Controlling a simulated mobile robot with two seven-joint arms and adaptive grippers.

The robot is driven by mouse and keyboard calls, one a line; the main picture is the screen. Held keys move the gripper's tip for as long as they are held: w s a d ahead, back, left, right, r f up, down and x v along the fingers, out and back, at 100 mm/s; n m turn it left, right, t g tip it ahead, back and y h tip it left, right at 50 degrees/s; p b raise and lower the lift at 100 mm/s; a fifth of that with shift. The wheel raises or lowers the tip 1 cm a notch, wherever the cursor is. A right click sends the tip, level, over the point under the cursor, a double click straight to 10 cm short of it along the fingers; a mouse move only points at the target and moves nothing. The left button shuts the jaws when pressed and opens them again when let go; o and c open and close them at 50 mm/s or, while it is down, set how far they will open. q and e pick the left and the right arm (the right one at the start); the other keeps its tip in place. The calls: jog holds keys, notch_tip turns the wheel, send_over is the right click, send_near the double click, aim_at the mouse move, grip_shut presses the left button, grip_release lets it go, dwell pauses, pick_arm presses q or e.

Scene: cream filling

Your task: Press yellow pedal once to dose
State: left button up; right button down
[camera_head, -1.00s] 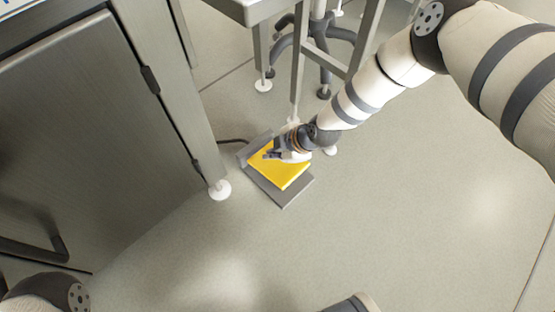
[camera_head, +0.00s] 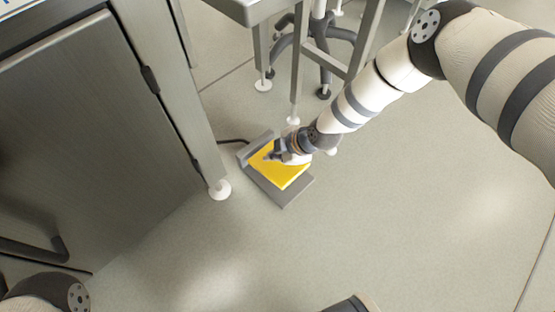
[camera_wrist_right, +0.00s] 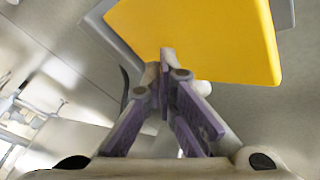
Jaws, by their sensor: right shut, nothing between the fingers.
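The yellow pedal (camera_head: 283,175) sits on a grey base (camera_head: 283,195) on the floor, left of the picture's middle. It also shows large in the right wrist view (camera_wrist_right: 200,35), past the fingertips. My right gripper (camera_head: 269,157) is over the pedal's upper part, pointing left. In the right wrist view its fingers (camera_wrist_right: 166,70) are shut with nothing between them, and the tips overlap the pedal's near edge. I cannot tell whether the tips touch the pedal. My left gripper is not in view; only part of my left arm shows at the lower left.
A steel cabinet (camera_head: 90,130) stands at the left, its white foot (camera_head: 219,190) close to the pedal. A steel table frame (camera_head: 298,70) and a dark wheeled stool base (camera_head: 335,35) are behind. A cable (camera_head: 232,141) runs from the pedal. The floor right of it is clear.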

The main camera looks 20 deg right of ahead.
aim_at(275, 164)
jog(key=shift+s+d+f, duration=0.1)
jog(key=shift+s+f, duration=0.2)
jog(key=shift+f, duration=0.5)
jog(key=shift+s+d+f, duration=0.1)
jog(key=shift+s+f, duration=0.15)
jog(key=shift+f, duration=0.5)
dwell(1.4)
jog(key=shift+r, duration=0.1)
jog(key=shift+w+a+r+p, duration=0.1)
jog(key=shift+w+r+p, duration=0.1)
jog(key=shift+r+p, duration=0.5)
jog(key=shift+w+r+p, duration=0.2)
jog(key=shift+r+p, duration=0.35)
jog(key=shift+r, duration=0.1)
jog(key=shift+w+a+r+p, duration=0.15)
jog(key=shift+r+p, duration=0.15)
jog(key=shift+r, duration=0.15)
jog(key=shift+r, duration=0.1)
jog(key=shift+w+a+r+p, duration=0.1)
jog(key=shift+w+r+p, duration=0.1)
jog(key=shift+r+p, duration=0.45)
jog(key=shift+w+r+p, duration=0.25)
jog(key=shift+r+p, duration=0.05)
jog(key=shift+r, duration=0.7)
jog(key=shift+w+a+r+p, duration=0.1)
jog(key=shift+w+r+p, duration=0.1)
jog(key=shift+r+p, duration=0.45)
